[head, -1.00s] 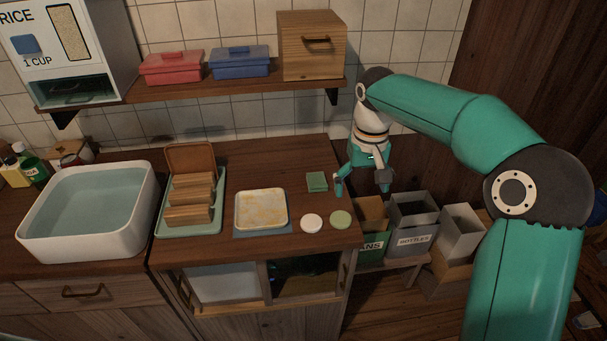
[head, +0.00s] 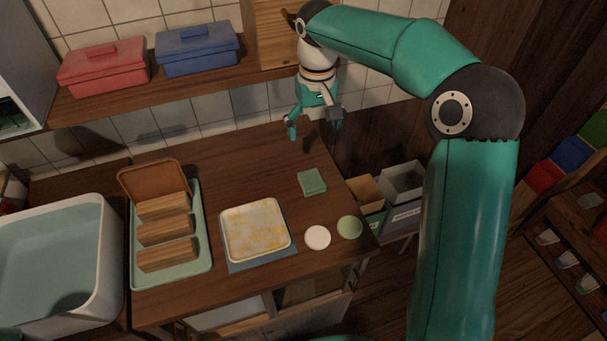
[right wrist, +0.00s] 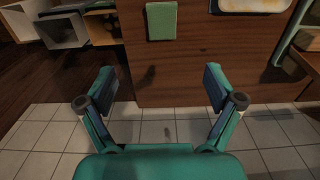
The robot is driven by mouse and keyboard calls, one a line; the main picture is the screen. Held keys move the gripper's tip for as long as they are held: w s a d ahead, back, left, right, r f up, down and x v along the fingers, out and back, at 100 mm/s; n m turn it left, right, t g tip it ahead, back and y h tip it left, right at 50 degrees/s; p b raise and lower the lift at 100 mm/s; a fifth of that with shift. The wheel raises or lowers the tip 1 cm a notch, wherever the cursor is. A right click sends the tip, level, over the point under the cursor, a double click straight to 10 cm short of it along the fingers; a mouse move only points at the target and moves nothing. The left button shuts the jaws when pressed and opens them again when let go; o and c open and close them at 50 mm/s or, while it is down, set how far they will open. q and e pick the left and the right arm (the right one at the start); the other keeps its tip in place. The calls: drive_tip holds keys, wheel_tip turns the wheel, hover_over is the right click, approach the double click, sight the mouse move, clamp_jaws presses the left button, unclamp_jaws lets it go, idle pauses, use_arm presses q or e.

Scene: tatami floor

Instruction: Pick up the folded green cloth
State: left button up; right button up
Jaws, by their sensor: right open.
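The folded green cloth (head: 312,182) lies flat on the wooden counter, right of the stained tray. It also shows in the right wrist view (right wrist: 161,21), at the top, beyond the fingertips. My right gripper (head: 314,128) is open and empty. It is in the air above the back of the counter, behind the cloth and apart from it. In the right wrist view its two fingers (right wrist: 160,88) are spread wide with nothing between them. My left gripper is not in view.
A stained tray (head: 226,252) sits on a blue mat. White (head: 317,237) and green (head: 350,227) discs lie near the front edge. A green tray (head: 205,262) holds wooden blocks. A wall shelf (head: 190,91) hangs behind. Grey (head: 403,183) bins stand right of the counter.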

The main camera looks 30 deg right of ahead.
hover_over(311, 178)
wheel_tip(311, 178, down, 12)
drive_tip(key=shift+r, duration=0.25)
drive_tip(key=shift+s+f+p, duration=0.1)
drive_tip(key=shift+f+p, duration=0.3)
drive_tip(key=shift+f, duration=2.25)
drive_tip(key=shift+c, duration=0.2)
drive_tip(key=c, duration=1.1)
drive_tip(key=shift+r, duration=0.1)
wheel_tip(311, 178, up, 10)
drive_tip(key=shift+b, duration=0.35)
